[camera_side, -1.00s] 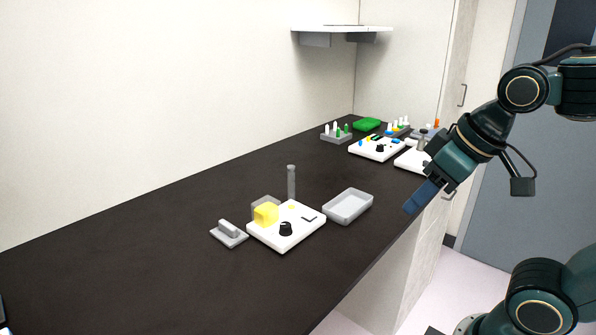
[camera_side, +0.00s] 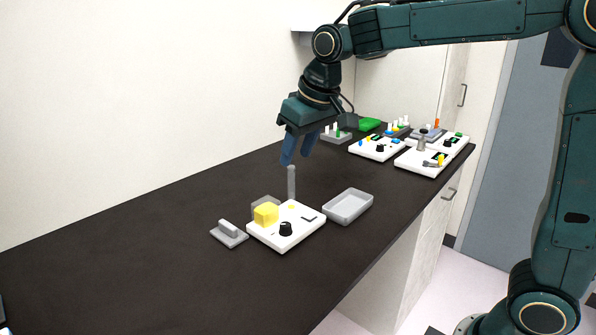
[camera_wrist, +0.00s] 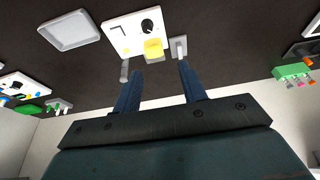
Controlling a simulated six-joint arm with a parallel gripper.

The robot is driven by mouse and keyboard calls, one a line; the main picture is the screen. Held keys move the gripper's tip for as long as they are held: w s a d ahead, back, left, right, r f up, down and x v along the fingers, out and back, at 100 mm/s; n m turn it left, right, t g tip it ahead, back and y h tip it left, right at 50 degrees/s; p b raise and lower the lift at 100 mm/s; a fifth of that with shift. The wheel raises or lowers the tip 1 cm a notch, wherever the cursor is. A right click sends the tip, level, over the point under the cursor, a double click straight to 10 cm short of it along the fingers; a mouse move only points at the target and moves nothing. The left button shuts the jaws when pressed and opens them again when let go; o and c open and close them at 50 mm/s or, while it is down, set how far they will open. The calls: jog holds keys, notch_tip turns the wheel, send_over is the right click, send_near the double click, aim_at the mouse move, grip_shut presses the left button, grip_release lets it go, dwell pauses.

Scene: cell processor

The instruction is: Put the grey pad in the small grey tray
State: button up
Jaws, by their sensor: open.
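The grey pad (camera_side: 229,232), a flat plate with a raised bar on top, lies on the dark bench left of the white device. It also shows near the top in the wrist view (camera_wrist: 179,46). The small grey tray (camera_side: 348,207) is empty and sits right of the white device; the wrist view shows it at upper left (camera_wrist: 70,30). My gripper (camera_side: 296,160) is open and empty, fingers pointing down, above the bench near the top of the grey post. In the wrist view its fingers (camera_wrist: 161,68) have nothing between them.
The white device (camera_side: 288,232) with a black knob and a yellow block (camera_side: 266,214) stands between pad and tray. An upright grey post (camera_side: 291,182) rises behind it.

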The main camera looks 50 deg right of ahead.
jog(key=w+a+f, duration=0.2)
jog(key=w+f, duration=0.3)
jog(key=w, duration=0.2)
jog(key=w+a+f, duration=0.3)
jog(key=w+f, duration=0.1)
jog(key=w, duration=0.3)
jog(key=shift+w+f+g, duration=0.4)
jog(key=shift+a, duration=0.1)
send_over(228, 224)
jog(key=s, duration=0.2)
jog(key=shift+f, duration=4.15)
jog(key=shift+f, duration=0.1)
jog(key=shift+x, duration=2.5)
jog(key=shift+w, duration=0.1)
grip_shut()
